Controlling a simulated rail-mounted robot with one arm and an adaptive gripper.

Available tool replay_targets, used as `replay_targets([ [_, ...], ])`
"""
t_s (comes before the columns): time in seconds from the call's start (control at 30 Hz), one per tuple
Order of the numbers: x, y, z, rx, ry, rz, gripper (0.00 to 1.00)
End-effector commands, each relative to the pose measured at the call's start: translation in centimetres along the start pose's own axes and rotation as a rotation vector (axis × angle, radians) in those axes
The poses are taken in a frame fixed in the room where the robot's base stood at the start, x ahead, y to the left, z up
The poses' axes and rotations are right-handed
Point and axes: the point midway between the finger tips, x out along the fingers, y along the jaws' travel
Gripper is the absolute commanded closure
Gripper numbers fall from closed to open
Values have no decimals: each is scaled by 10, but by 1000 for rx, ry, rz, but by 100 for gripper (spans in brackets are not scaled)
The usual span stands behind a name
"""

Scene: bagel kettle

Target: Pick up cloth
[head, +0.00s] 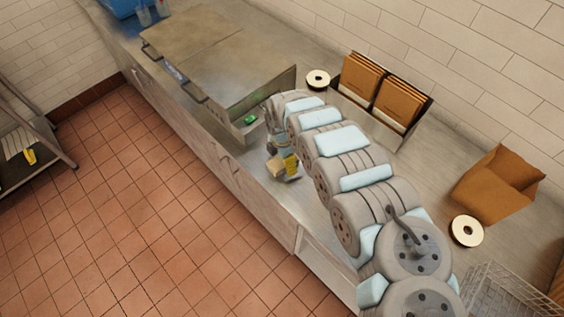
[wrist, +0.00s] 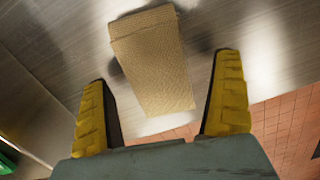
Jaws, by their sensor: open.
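A tan, woven-looking cloth (wrist: 155,62) lies folded on the metal counter in the wrist view. In the head view a small tan patch of the cloth (head: 276,166) shows beside my gripper. My gripper (wrist: 165,100) is open, with its yellow fingers spread to either side of the cloth's near end. The cloth's far end reaches beyond the fingertips. I cannot tell how high the fingers are above the counter. In the head view my gripper (head: 286,168) points down over the counter near its front edge, and my arm hides part of the counter.
A large metal kettle unit (head: 225,60) with lids stands left of my gripper. A rack of brown bags (head: 376,92), an open paper bag (head: 497,186), cream rolls (head: 466,231) and a wire basket (head: 495,292) are to the right. The tiled floor lies beyond the counter's front edge.

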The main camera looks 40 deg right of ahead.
Motion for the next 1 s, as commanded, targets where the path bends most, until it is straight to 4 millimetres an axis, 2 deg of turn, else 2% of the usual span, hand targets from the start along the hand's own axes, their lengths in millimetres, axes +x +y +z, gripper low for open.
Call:
replay_targets([
  [0.2, 11, 1, 1, 1, -2, 3, 4],
  [0.47, 12, 1, 1, 1, -3, 2, 4],
  [0.5, 12, 1, 1, 1, -3, 2, 10],
  [0.57, 12, 0, 1, 1, -3, 2, 27],
  [0.7, 12, 0, 1, 1, -3, 2, 67],
  [1.0, 11, 0, 1, 1, -2, 2, 68],
])
